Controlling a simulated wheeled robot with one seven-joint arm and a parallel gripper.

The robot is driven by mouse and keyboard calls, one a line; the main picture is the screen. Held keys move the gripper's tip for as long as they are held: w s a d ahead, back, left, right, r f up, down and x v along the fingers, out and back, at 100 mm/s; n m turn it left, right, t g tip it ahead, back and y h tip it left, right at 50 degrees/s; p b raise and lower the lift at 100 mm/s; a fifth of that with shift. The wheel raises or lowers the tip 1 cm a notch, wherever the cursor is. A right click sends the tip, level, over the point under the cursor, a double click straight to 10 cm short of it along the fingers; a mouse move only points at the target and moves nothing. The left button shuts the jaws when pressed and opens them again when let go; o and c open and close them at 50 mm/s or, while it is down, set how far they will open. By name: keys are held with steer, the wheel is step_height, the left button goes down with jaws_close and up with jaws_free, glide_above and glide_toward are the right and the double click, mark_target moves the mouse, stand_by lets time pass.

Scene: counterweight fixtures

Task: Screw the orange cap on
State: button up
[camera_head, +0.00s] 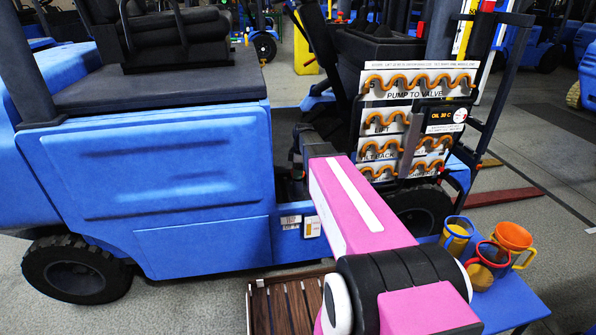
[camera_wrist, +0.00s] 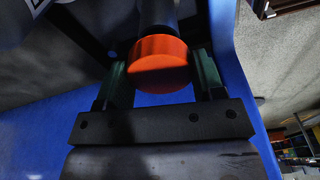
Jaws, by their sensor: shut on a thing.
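The orange cap (camera_wrist: 160,62) shows in the wrist view as a short round cylinder between the two fingers of my gripper (camera_wrist: 161,76). My gripper is shut on the cap, with one dark green finger on each side. A dark cylindrical neck (camera_wrist: 158,14) lines up with the cap at the top of the picture and meets its upper edge in this view. I cannot tell whether the cap is seated on the neck or how far. In the head view the cap is hidden behind my pink arm and the forklift's parts.
A blue forklift (camera_head: 180,180) stands close in front. A panel with orange hoses (camera_head: 385,150) rises beside my arm. A blue table (camera_head: 518,300) at right holds an orange mug (camera_head: 513,237), a red mug (camera_head: 485,272) and a yellow-blue mug (camera_head: 456,238). A slatted wooden crate (camera_head: 282,308) lies below.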

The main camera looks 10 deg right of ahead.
steer(key=shift+f, duration=1.9)
stand_by(0.7)
steer(key=o, duration=1)
steer(key=shift+c, duration=0.2)
steer(key=shift+r, duration=0.1)
